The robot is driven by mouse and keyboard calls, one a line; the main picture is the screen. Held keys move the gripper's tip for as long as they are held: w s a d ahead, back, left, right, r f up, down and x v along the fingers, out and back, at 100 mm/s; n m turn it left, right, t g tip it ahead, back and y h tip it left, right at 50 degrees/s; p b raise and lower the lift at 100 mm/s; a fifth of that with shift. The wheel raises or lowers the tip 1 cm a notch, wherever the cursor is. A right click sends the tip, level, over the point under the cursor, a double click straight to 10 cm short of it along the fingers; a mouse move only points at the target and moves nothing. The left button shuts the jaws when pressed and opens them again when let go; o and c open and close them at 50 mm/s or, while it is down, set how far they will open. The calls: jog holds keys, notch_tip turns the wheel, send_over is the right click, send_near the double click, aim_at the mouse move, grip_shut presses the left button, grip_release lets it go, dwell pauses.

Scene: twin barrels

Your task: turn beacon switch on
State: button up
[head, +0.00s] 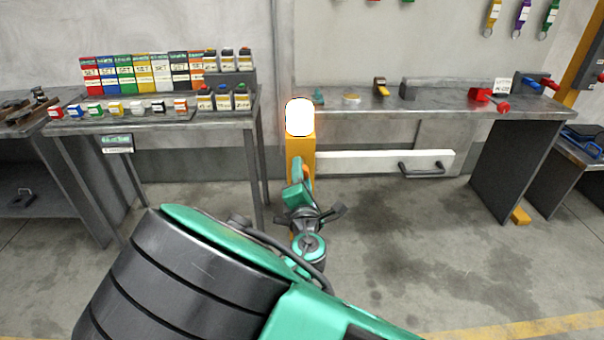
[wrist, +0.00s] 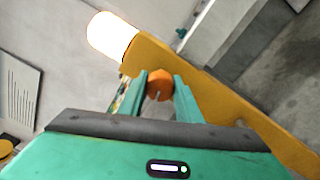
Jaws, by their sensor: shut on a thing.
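The beacon is a yellow-orange post with a lamp (head: 300,117) on top that glows bright white. The glowing lamp also shows in the wrist view (wrist: 112,36), at the upper end of the post (wrist: 205,92). The beacon switch is a round orange knob (wrist: 159,86) on the post, below the lamp. My gripper (wrist: 161,79) has its two teal fingers shut on the knob, one on each side.
A workbench (head: 440,103) with a white drawer (head: 375,162) stands behind and right of the post. A table (head: 150,122) with coloured boxes stands on the left. The concrete floor (head: 400,240) to the right is clear.

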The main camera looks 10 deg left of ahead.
jog(key=shift+d+m, duration=0.1)
jog(key=shift+m, duration=1.6)
jog(key=o, duration=1.1)
jog(key=shift+c, duration=0.2)
jog(key=v, duration=1)
jog(key=shift+s, duration=0.35)
